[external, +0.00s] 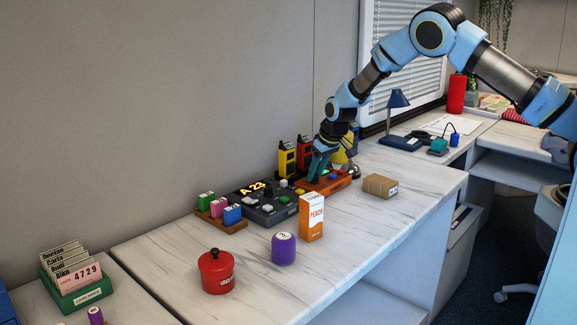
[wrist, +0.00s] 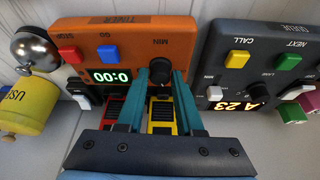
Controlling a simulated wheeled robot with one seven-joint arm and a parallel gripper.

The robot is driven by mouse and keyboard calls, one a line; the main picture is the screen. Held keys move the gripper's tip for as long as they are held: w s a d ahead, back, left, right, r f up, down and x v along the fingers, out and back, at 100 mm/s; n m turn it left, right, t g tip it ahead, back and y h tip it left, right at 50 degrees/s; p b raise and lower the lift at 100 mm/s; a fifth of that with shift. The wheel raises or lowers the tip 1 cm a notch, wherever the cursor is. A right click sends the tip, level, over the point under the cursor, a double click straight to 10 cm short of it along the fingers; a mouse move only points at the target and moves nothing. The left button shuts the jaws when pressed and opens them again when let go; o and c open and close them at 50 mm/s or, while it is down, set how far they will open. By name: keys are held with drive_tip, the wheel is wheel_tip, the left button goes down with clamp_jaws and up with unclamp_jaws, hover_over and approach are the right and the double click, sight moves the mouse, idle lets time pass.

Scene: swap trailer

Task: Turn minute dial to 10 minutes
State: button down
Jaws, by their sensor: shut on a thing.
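The orange timer box (wrist: 200,30) fills the upper middle of the wrist view, its lettering upside down. Its display (wrist: 110,76) reads 0:00. The dark minute dial (wrist: 159,77), labelled MIN, sits between the two teal fingertips of my gripper (wrist: 160,86), which is shut on it. The fingers partly cover the dial, so its pointer position is unclear. A red STOP button (wrist: 68,53) and a blue GO button (wrist: 108,52) lie left of the dial. In the external view my gripper (external: 318,170) reaches down onto the timer box (external: 335,187).
A dark queue box (wrist: 222,88) with several buttons and knobs stands close beside the timer. Radios (external: 287,159) stand behind.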

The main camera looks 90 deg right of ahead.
drive_tip(key=m, duration=0.2)
drive_tip(key=m+g+h, duration=0.1)
drive_tip(key=m, duration=0.1)
drive_tip(key=shift+w+a+m+g, duration=0.1)
drive_tip(key=shift+w+m+g, duration=0.1)
drive_tip(key=shift+m+g, duration=0.1)
drive_tip(key=m+g, duration=0.1)
drive_tip(key=m, duration=0.2)
drive_tip(key=shift+f+m, duration=0.1)
drive_tip(key=shift+m, duration=0.3)
drive_tip(key=m+g+b, duration=0.2)
drive_tip(key=m, duration=0.3)
drive_tip(key=shift+w+b, duration=0.15)
drive_tip(key=shift+b, duration=0.2)
drive_tip(key=shift+m+g+y+b, duration=0.55)
drive_tip(key=shift+m+g+y, duration=0.05)
drive_tip(key=shift+m, duration=1)
drive_tip(key=shift+w, duration=0.1)
drive_tip(key=c, duration=0.6)
unclamp_jaws()
drive_tip(key=shift+o, duration=0.2)
drive_tip(key=b+v, duration=0.2)
drive_tip(key=v, duration=0.8)
drive_tip(key=shift+r, duration=0.4)
